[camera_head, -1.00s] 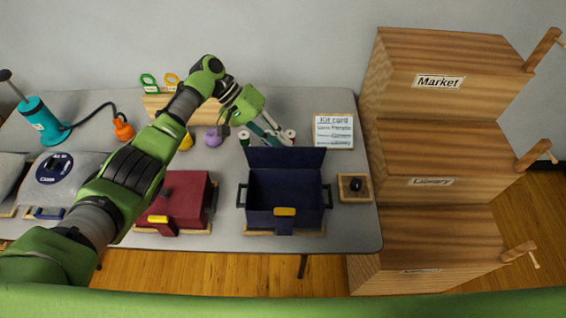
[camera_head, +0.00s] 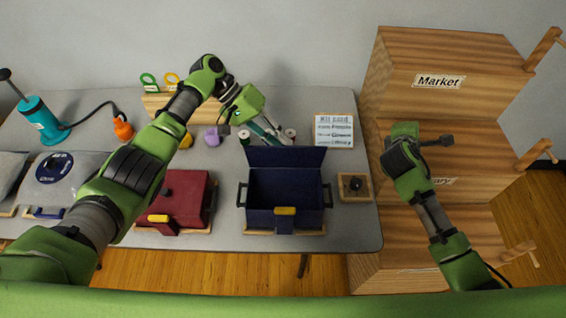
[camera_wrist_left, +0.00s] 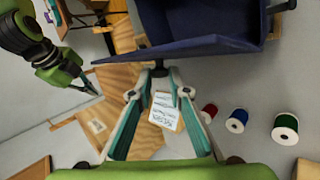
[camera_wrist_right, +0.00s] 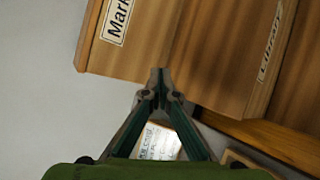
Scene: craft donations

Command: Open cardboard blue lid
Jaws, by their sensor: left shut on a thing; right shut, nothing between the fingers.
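The dark blue cardboard box (camera_head: 284,190) stands open on the table, its interior showing. Its lid (camera_head: 285,156) stands raised at the back edge. In the left wrist view the lid (camera_wrist_left: 205,48) spans the top, with a dark knob at the fingertips. My left gripper (camera_head: 268,136) is behind the raised lid, and in its wrist view it (camera_wrist_left: 159,72) is shut on that knob. My right gripper (camera_head: 444,141) is shut and empty in front of the wooden shelves; in its wrist view the fingertips (camera_wrist_right: 160,76) meet.
A red box (camera_head: 183,197) stands left of the blue one. A small wooden block with a black knob (camera_head: 355,185) lies to its right. Thread spools (camera_wrist_left: 237,121) and a kit card (camera_head: 333,131) lie behind. The stepped wooden shelves (camera_head: 440,85) stand at the right.

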